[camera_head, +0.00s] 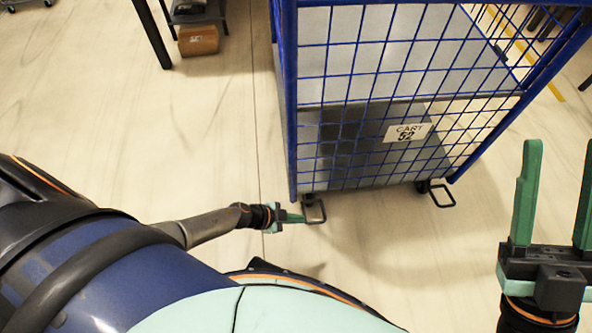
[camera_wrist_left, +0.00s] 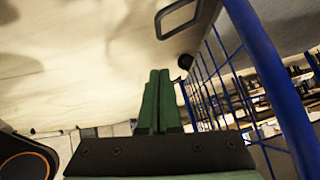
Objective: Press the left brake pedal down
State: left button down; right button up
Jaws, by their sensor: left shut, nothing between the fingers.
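The blue wire cart (camera_head: 291,110) has two black loop-shaped brake pedals at its near bottom edge. The left brake pedal (camera_head: 323,211) sticks out below the near left corner post. My left gripper (camera_head: 302,218) is shut and empty, its green fingertips at the pedal's left side in the head view; I cannot tell whether they touch. In the left wrist view the shut fingers (camera_wrist_left: 159,72) lie side by side, and a black pedal loop (camera_wrist_left: 158,25) shows above them, apart in the picture. My right gripper (camera_head: 561,145) is open and empty at the right.
The right brake pedal (camera_head: 441,203) is by the cart's other near corner. A white "CART 52" label (camera_head: 408,132) hangs on the mesh. A cardboard box (camera_head: 198,40) sits on a low rack at the top left. The floor left of the cart is clear.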

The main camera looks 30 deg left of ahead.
pick_arm(q)
jog(key=b, duration=0.4)
send_over(319, 223)
jog(key=s+a, duration=0.2)
jog(key=s, duration=0.1)
notch_tip(319, 223, down, 5)
jog(key=f+b, duration=0.1)
jog(key=w+f+b, duration=0.1)
jog(key=b, duration=0.1)
jog(key=shift+f, duration=0.4)
jog(key=shift+w+a+f+b, duration=0.1)
jog(key=shift+f+b, duration=0.45)
jog(key=shift+b, duration=0.2)
pick_arm(e)
notch_tip(319, 223, down, 11)
jog(key=a, duration=0.1)
jog(key=shift+w+a+r+g, duration=0.15)
jog(key=shift+w+r+g, duration=0.05)
jog(key=shift+w+g, duration=0.1)
jog(key=shift+r, duration=0.1)
